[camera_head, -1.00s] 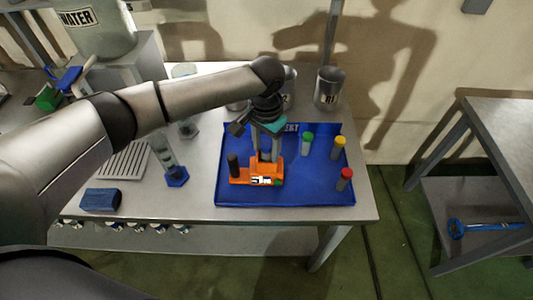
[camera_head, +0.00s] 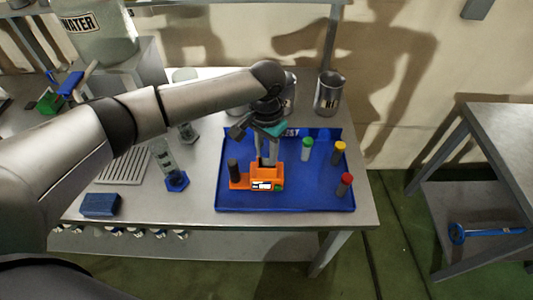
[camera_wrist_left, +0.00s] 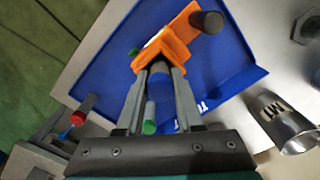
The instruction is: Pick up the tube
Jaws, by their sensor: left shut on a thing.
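A green-capped tube (camera_head: 307,148), a yellow-capped tube (camera_head: 339,152) and a red-capped tube (camera_head: 345,184) stand upright on the blue tray (camera_head: 312,198). An orange block (camera_head: 262,177) with a pale label and a dark upright cylinder (camera_head: 234,168) sits at the tray's front left. My left gripper (camera_head: 266,163) points down, its fingertips at the orange block, apparently shut on its raised part. The left wrist view shows the fingertips (camera_wrist_left: 160,68) against the orange block (camera_wrist_left: 172,42); the exact contact is hidden. My right gripper is not in view.
Metal beakers (camera_head: 330,92) stand behind the tray. Clear cylinders on blue bases (camera_head: 176,180) and a dark blue block (camera_head: 100,204) are to the left. A side table (camera_head: 490,150) with a blue wrench (camera_head: 458,234) stands right. The tray's right front is clear.

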